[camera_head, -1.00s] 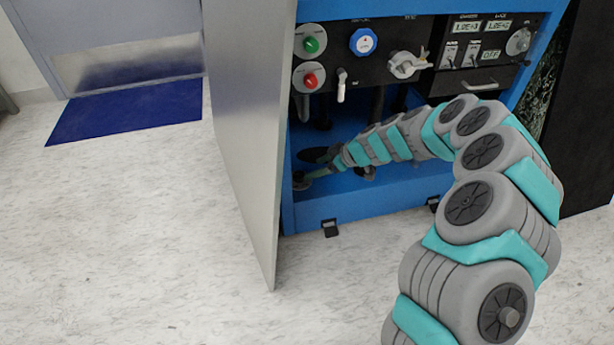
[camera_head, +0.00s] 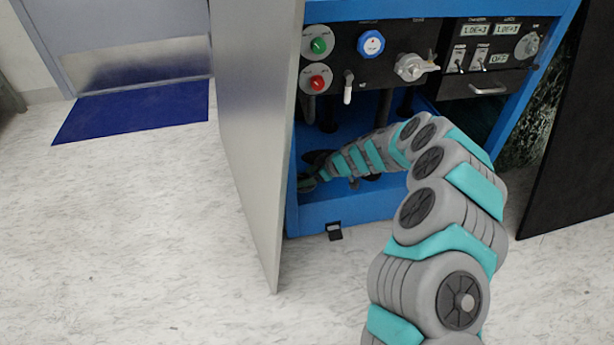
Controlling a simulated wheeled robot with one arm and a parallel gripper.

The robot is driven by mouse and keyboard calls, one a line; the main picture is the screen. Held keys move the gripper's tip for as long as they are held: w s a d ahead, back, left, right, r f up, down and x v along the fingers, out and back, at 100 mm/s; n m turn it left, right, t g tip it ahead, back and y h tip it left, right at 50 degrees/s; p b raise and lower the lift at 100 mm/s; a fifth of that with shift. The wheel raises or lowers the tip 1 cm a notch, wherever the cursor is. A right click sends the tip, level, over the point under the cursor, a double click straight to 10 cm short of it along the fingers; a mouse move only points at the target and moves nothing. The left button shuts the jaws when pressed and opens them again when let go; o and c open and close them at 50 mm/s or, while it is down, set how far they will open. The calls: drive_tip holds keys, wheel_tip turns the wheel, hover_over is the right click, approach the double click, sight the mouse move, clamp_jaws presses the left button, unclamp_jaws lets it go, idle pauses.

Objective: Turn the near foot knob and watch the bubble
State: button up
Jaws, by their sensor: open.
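My arm reaches into the open lower bay of a blue cabinet (camera_head: 345,213). My gripper (camera_head: 308,182) is at the bay's left side, just behind the front lip. It is small and dark, with its jaws apart; I cannot make out anything between them. A dark flat, rounded thing (camera_head: 317,157) lies just behind it; I cannot tell if it is a foot knob or if the gripper touches it. A small black foot-like piece (camera_head: 334,231) sits at the cabinet's front bottom edge, below and to the right of the gripper. No bubble level is discernible.
An open grey door (camera_head: 250,140) stands close to the left of the bay. Above it is a black panel with a green knob (camera_head: 319,46), red knob (camera_head: 318,83), blue dial (camera_head: 371,44) and metal valve (camera_head: 411,67). Clear floor (camera_head: 150,240) lies to the left.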

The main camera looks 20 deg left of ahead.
clamp_jaws()
idle(0.4)
drive_tip(key=shift+f+m+b, duration=0.15)
drive_tip(key=shift+m+b, duration=0.15)
drive_tip(key=shift+b, duration=0.2)
drive_tip(key=shift+t+b, duration=0.3)
drive_tip(key=shift+b, duration=0.05)
drive_tip(key=shift+s+m+t+h+b, duration=0.25)
drive_tip(key=shift+m+t+b, duration=0.45)
drive_tip(key=shift+m+b, duration=0.35)
drive_tip(key=shift+a+m+t+h, duration=0.1)
drive_tip(key=shift+m+t+h, duration=0.25)
drive_tip(key=shift+m+t, duration=0.35)
drive_tip(key=shift+s+m+t+h+p, duration=0.1)
drive_tip(key=shift+m+t+h+p, duration=0.6)
drive_tip(key=shift+m, duration=0.95)
